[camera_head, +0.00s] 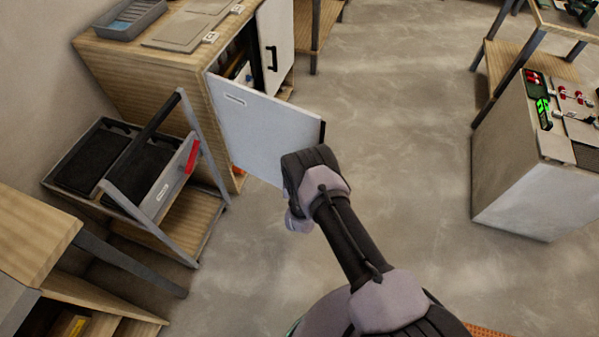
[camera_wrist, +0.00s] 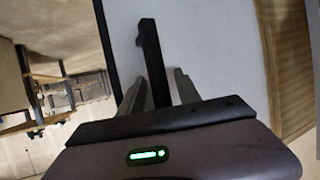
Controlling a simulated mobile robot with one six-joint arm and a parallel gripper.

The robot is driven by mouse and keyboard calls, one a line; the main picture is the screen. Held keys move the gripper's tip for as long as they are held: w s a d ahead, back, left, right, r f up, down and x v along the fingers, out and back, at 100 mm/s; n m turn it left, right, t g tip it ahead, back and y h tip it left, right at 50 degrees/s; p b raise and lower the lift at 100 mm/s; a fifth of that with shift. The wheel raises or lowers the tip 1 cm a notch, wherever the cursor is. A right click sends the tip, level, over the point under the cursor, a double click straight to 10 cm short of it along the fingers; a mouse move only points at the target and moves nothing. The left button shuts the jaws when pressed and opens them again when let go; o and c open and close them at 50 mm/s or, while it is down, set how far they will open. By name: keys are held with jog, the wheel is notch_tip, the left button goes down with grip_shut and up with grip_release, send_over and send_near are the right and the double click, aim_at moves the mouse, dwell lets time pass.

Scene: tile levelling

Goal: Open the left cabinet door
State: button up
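The left cabinet door (camera_head: 262,120) is a white panel standing swung out from the wooden cabinet (camera_head: 150,72), with part of the interior showing behind it. In the wrist view the same white door (camera_wrist: 215,45) fills the middle, with its black bar handle (camera_wrist: 150,45) upright on it. My gripper (camera_wrist: 160,80) has one grey finger on each side of the handle's lower part. The fingers are close to the handle, but I cannot tell whether they press on it. In the head view my wrist hides the fingers and the handle, near the door's outer edge.
The right cabinet door (camera_head: 275,35) with a black handle looks closed. A cart with black trays (camera_head: 160,225) stands left of the open door. A white-sided workbench (camera_head: 530,180) stands at the right. The floor (camera_head: 400,110) between is clear.

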jog(key=p+v, duration=0.7)
jog(key=v, duration=1)
jog(key=shift+s+p, duration=0.25)
jog(key=shift+p, duration=0.05)
